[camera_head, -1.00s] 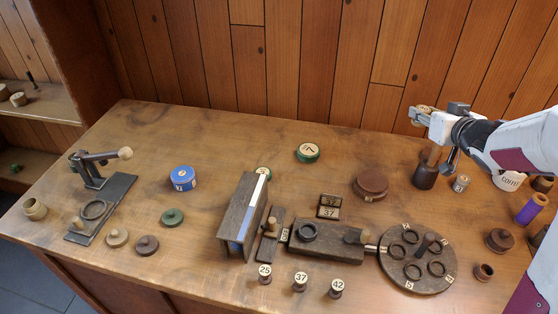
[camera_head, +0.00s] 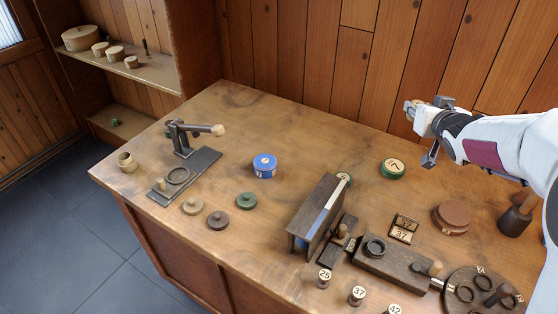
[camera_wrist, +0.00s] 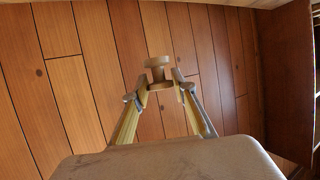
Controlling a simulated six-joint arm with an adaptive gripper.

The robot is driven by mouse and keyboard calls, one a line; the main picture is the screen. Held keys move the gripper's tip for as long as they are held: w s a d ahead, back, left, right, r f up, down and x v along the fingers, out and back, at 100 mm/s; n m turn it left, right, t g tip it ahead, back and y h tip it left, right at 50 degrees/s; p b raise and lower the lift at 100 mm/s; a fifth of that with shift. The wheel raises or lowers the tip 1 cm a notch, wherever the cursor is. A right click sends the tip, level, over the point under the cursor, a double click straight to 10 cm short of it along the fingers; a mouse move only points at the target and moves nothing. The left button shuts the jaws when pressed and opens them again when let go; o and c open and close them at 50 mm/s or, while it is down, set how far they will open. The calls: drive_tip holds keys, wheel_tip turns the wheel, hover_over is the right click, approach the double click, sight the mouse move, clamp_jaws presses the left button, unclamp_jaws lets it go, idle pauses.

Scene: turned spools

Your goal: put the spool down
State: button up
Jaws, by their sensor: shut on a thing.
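My gripper (camera_head: 420,112) is raised in front of the wood wall, above the back edge of the table at the right of the head view. It is shut on a small turned wooden spool. In the head view the spool is mostly hidden by the fingers. The wooden table (camera_head: 270,118) lies below, well apart from the spool.
A dark upright stand (camera_head: 318,212), numbered pegs (camera_head: 357,296) and a round board (camera_head: 470,292) crowd the front right. Bare tabletop lies around the blue tin.

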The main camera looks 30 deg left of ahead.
drive_tip(key=s+a+f+n+y, duration=0.1)
drive_tip(key=s+a, duration=0.2)
drive_tip(key=a, duration=0.6)
drive_tip(key=s+a+n+y, duration=0.1)
drive_tip(key=s+a, duration=0.2)
drive_tip(key=a, duration=0.7)
drive_tip(key=n+g+y, duration=0.2)
drive_tip(key=g, duration=0.1)
hover_over(266, 164)
wheel_tip(266, 164, down, 6)
drive_tip(key=shift+f+t, duration=0.3)
drive_tip(key=shift+f, duration=0.1)
drive_tip(key=shift+f, duration=0.1)
drive_tip(key=shift+f, duration=3.05)
drive_tip(key=shift+f, duration=0.1)
drive_tip(key=shift+f, duration=1.75)
drive_tip(key=shift+f, duration=0.1)
